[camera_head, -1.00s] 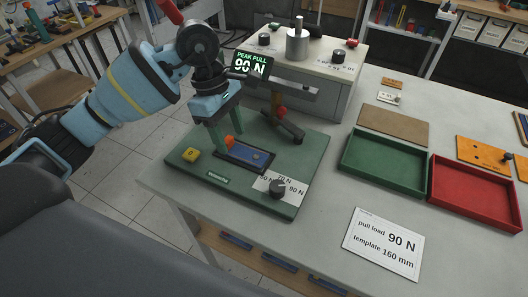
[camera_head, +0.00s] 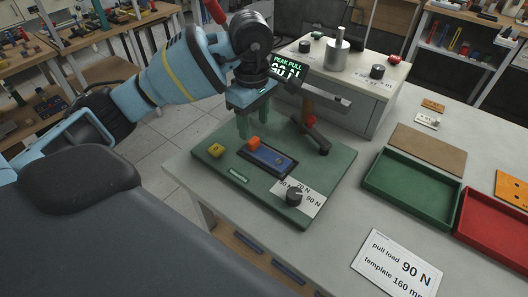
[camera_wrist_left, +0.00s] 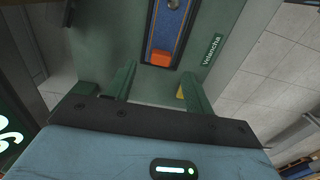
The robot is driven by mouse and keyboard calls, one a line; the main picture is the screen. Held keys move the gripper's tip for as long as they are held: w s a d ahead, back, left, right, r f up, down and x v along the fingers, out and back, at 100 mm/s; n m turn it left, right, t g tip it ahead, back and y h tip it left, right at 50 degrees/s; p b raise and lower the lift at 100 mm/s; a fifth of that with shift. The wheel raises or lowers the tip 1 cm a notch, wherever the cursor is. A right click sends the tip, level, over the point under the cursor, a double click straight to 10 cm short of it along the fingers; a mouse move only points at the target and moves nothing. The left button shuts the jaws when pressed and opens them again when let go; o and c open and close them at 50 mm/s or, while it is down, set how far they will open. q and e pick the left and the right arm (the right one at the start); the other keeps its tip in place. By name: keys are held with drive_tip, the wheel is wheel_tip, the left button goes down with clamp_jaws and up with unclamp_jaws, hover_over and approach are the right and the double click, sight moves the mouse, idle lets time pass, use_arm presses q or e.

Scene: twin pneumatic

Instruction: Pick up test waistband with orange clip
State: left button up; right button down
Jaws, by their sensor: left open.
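The test waistband (camera_head: 270,159) is a blue strip lying in a dark-framed bed on a green fixture plate (camera_head: 318,190). Its orange clip (camera_head: 254,142) sits at the end nearer my gripper. In the left wrist view, the clip (camera_wrist_left: 161,58) lies beyond the fingertips, roughly midway between them. My left gripper (camera_head: 252,125) has two green fingers, apart and empty, above the plate close to the clip. It also shows in the left wrist view (camera_wrist_left: 160,84). The fingers do not appear to touch the clip. My right gripper is not in view.
A dark lever (camera_head: 310,134) and a grey box (camera_head: 365,112) with a "PEAK PULL 90 N" display stand behind. Green (camera_head: 373,185) and red (camera_head: 465,225) trays and a load card (camera_head: 398,262) lie right.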

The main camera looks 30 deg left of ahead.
sight(254, 140)
use_arm(q)
drive_tip(key=shift+s+f+p, duration=0.1)
drive_tip(key=shift+f+p, duration=0.2)
drive_tip(key=shift+f, duration=2.25)
drive_tip(key=c, duration=1.1)
